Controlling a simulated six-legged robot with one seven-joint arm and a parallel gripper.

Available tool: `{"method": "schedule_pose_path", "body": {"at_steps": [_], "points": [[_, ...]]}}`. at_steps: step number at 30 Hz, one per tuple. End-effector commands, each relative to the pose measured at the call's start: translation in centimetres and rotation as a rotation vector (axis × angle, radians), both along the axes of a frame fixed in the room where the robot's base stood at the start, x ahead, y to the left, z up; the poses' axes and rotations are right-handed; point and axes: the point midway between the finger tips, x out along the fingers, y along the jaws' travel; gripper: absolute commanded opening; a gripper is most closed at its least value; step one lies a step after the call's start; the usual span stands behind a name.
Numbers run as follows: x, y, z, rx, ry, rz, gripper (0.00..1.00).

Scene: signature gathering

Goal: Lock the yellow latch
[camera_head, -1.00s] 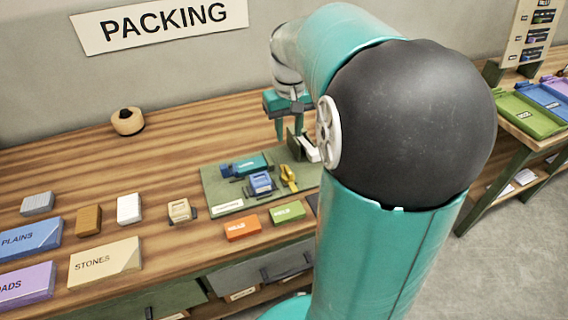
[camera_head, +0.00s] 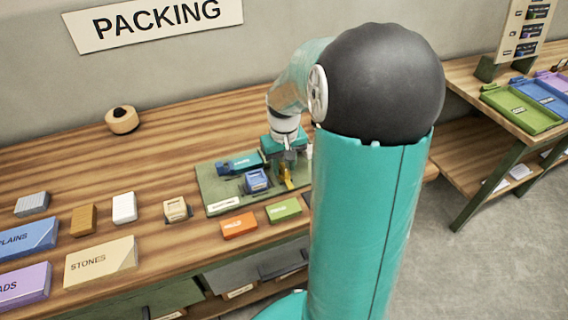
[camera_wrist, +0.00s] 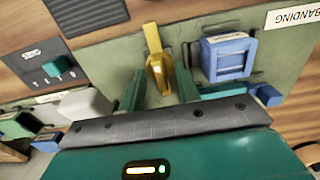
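The yellow latch (camera_wrist: 157,66) stands on the green board (camera_wrist: 110,62) in the wrist view, just beyond and between my fingertips. In the head view the latch (camera_head: 286,175) shows in part below my gripper (camera_head: 287,160). In the wrist view my gripper (camera_wrist: 160,90) is open, with a green finger on each side of the latch's lower end. I cannot tell whether either finger touches it. A blue block-like fixture (camera_wrist: 228,55) stands right of the latch on the same board.
A "BANDING" label (camera_wrist: 292,14) lies at the board's edge. A dark panel with a teal knob (camera_wrist: 58,66) is at left. Orange (camera_head: 239,224) and green (camera_head: 284,209) blocks lie before the board. A tape roll (camera_head: 122,120) stands at the back left.

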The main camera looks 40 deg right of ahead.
Motion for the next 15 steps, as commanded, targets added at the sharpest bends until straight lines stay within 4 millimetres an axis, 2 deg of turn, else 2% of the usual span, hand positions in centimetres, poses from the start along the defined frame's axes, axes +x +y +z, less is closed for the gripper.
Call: {"method": "schedule_pose_path", "body": {"at_steps": [3, 8, 15], "points": [[0.00, 0.00, 0.03, 0.000, 0.000, 0.000, 0.33], [-0.01, -0.01, 0.04, 0.000, 0.000, 0.000, 0.01], [0.00, -0.01, 0.05, 0.000, 0.000, -0.004, 0.00]]}}
